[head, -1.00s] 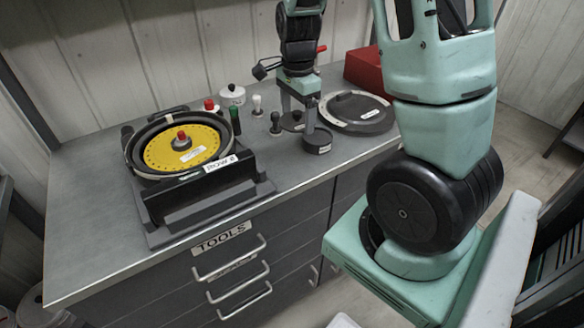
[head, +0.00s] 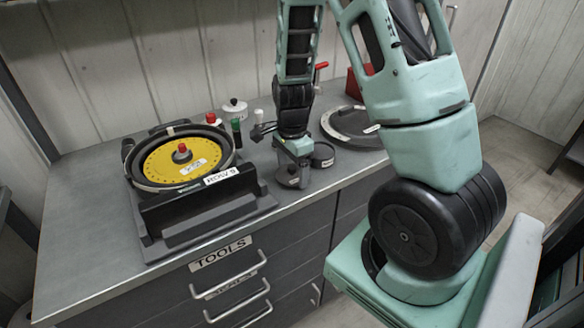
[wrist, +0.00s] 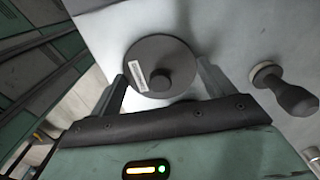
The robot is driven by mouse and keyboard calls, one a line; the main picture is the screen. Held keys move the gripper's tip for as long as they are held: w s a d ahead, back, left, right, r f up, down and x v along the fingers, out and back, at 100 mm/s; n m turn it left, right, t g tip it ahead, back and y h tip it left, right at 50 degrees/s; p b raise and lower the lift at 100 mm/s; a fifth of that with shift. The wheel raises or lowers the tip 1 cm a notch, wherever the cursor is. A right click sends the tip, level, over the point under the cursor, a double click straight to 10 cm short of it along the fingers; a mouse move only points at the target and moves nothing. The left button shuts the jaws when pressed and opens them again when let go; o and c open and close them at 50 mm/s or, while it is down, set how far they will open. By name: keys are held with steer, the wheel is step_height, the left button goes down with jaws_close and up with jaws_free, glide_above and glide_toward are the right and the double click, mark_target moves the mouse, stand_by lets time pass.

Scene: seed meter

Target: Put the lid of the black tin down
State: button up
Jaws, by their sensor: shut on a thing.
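The black tin (head: 322,157) stands on the grey worktop, with a pale label on its side. Its round lid (wrist: 160,62) shows in the wrist view as a dark disc with a knob and white label. My gripper (head: 291,175) is shut on the lid, one finger at each side of its rim. In the head view the lid is low over the worktop, just left of and nearer than the tin, partly hidden by the fingers. Whether it touches the worktop I cannot tell.
The seed meter with a yellow disc (head: 178,161) stands to the left in a dark cradle. A large dark round cover (head: 352,124) lies behind right. A black knobbed piece (wrist: 288,92) stands right of the lid in the wrist view. Bare worktop lies near the front edge.

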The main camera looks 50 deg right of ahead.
steer(key=shift+f, duration=0.15)
steer(key=o, duration=0.9)
